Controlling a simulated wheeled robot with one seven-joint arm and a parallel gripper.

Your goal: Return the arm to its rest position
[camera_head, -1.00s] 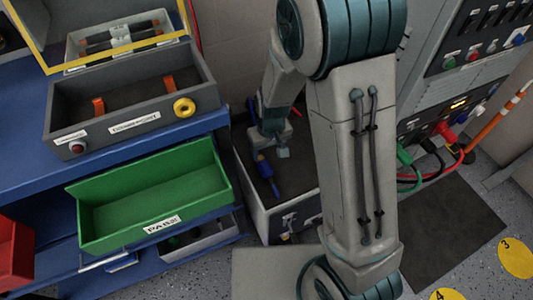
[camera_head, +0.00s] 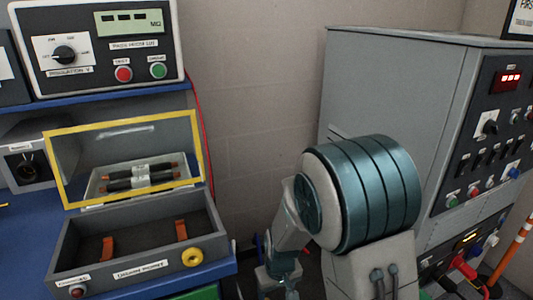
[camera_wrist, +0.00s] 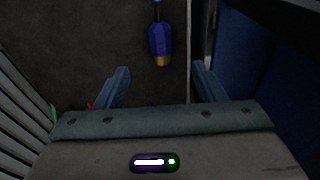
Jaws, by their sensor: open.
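My gripper shows in the wrist view (camera_wrist: 160,86) with its two blue fingers spread apart. Nothing is between the fingertips. A blue-handled tool (camera_wrist: 160,42) with a brass-coloured end lies just beyond the fingers on a dark surface. In the head view, my arm (camera_head: 362,195) stands bent at the bottom centre, its big teal joint uppermost. The forearm hangs down toward the floor left of that joint, and its lower end is cut off by the picture's bottom edge, so the fingertips are not seen there.
A grey cabinet (camera_head: 395,100) with switches and plugged cables stands at right, close behind my arm. At left, a blue bench (camera_head: 175,92) carries a meter box (camera_head: 105,45) and an open grey box (camera_head: 140,245) with a yellow-framed lid. Bare wall (camera_head: 255,120) lies between them.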

